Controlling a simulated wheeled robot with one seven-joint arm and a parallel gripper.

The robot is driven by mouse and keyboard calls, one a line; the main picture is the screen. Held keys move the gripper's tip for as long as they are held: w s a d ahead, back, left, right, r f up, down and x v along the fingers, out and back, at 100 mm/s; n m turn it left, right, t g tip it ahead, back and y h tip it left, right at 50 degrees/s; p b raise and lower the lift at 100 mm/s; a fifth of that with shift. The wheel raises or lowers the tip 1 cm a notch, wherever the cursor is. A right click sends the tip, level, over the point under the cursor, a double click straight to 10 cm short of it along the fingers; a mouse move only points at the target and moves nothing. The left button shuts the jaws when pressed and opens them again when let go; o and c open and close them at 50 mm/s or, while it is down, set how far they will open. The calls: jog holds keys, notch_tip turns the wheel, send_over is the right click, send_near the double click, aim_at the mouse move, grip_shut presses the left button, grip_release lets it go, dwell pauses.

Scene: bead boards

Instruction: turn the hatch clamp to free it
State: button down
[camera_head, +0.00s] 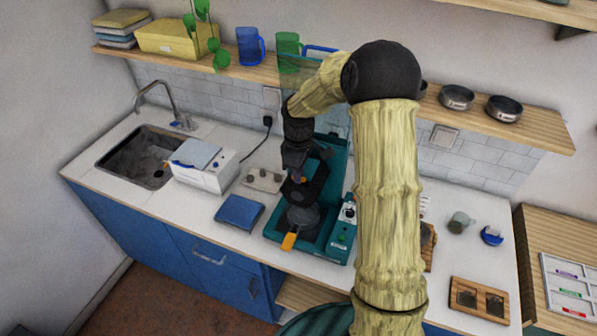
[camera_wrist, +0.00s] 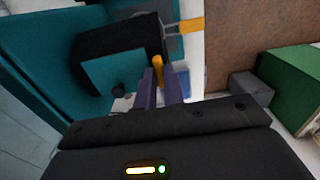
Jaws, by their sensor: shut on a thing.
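The teal machine (camera_head: 317,245) stands on the counter, with a dark rounded body (camera_head: 303,216) low in its middle. My gripper (camera_head: 298,180) is over that body, pointing down. In the wrist view the two purple fingers of my gripper (camera_wrist: 160,88) are shut on a small orange lever (camera_wrist: 157,68), which looks like the hatch clamp. The lever sits beside the machine's dark block with a teal face (camera_wrist: 115,72). A second orange handle (camera_head: 289,241) sticks out at the machine's front and also shows in the wrist view (camera_wrist: 191,25). The clamp's lower end is hidden by the fingers.
A blue flat box (camera_head: 239,212) lies left of the machine, and a white device (camera_head: 204,166) stands by the sink (camera_head: 139,157). The shelf (camera_head: 540,128) runs above the counter behind my arm.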

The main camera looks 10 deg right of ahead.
jog(key=shift+w, duration=0.1)
jog(key=c, duration=1.5)
grip_release()
jog(key=shift+r, duration=0.15)
notch_tip(320, 180, up, 17)
jog(key=b, duration=0.4)
jog(key=s+f+m+t+b, duration=0.2)
jog(key=s+f+m, duration=0.9)
jog(key=s+f, duration=0.7)
jog(key=s+b, duration=0.1)
jog(key=s, duration=0.2)
jog(key=shift+s+f+t+b, duration=0.2)
jog(key=shift+t+b, duration=0.1)
